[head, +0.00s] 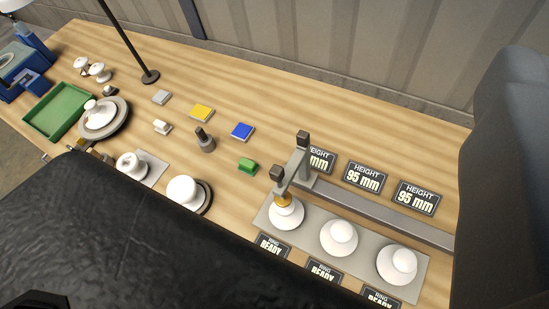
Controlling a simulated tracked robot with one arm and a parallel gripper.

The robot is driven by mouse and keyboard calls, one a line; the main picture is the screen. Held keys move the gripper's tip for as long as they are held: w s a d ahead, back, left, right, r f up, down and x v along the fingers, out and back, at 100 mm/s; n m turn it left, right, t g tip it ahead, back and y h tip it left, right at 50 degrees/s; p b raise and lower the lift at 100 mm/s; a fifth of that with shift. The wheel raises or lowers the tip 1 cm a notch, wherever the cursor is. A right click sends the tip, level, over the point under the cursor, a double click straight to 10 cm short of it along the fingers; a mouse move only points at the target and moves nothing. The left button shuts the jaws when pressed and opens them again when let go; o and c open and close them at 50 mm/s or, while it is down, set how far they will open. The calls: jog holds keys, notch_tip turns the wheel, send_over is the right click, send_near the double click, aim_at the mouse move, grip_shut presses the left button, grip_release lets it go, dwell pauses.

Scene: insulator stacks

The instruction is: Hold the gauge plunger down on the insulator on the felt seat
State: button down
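The gauge is a grey stand with an upright post (301,160) and a short arm with dark knobs. Its brass-coloured plunger (283,199) hangs from the arm over the leftmost white insulator (286,215) on a long grey strip. The plunger's lower end appears at the insulator's top; I cannot tell if it presses down. Two more white insulators, a middle one (339,237) and a right one (397,264), sit on the same strip (313,227). I cannot tell whether this strip is the felt seat. I cannot make out my gripper; large dark parts of mine cover the lower left and right edge.
Height plates reading 95 mm (365,177) lie behind the strip, beside a grey rail (400,217). Ready plates (268,246) lie in front. More insulators (184,191), coloured blocks (242,131), a green tray (57,111) and a lamp pole (128,45) stand left. The back middle is clear.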

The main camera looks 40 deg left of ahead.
jog(key=m+g+p, duration=1.3)
jog(key=m+g, duration=0.2)
jog(key=m, duration=0.3)
send_over(276, 170)
notch_tip(276, 170, down, 18)
jog(key=shift+f, duration=0.1)
jog(key=shift+f+p, duration=0.8)
jog(key=shift+f, duration=6.1)
